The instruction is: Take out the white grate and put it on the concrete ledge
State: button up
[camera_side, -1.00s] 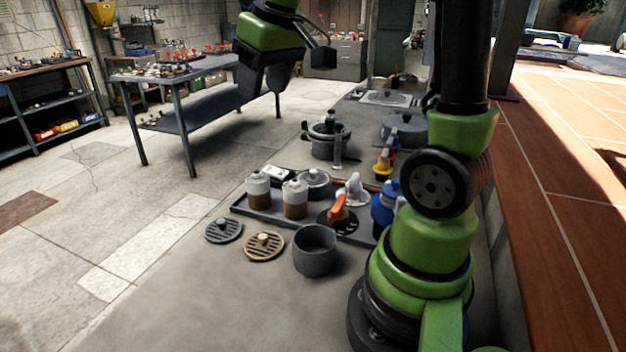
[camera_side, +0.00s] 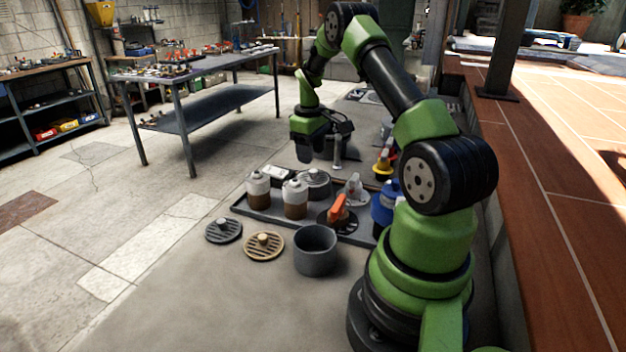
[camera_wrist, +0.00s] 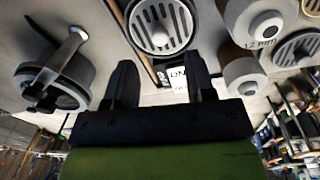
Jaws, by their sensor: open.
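A pale, slotted round grate with a knob (camera_side: 315,178) sits in a grey round housing at the back of the dark tray. In the wrist view, the pale grate (camera_wrist: 163,38) shows at the top centre, beyond my fingers. My gripper (camera_side: 320,156) is open and empty, pointing down behind and above this grate, apart from it. Both fingers show in the wrist view (camera_wrist: 162,82) with a gap between them. Bare grey concrete (camera_side: 185,305) lies in front of the tray; I cannot tell whether this is the ledge named.
The tray (camera_side: 243,213) also holds two white-topped bottles (camera_side: 258,190), an orange-handled part (camera_side: 338,210) and a blue part (camera_side: 385,203). A dark grate (camera_side: 223,231), a tan grate (camera_side: 264,246) and a grey cup (camera_side: 315,251) stand in front. A clamped pot (camera_wrist: 58,78) shows in the wrist view.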

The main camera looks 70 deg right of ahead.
aim_at(313, 171)
jog(key=f, duration=0.5)
jog(key=shift+s+f, duration=0.2)
grip_shut()
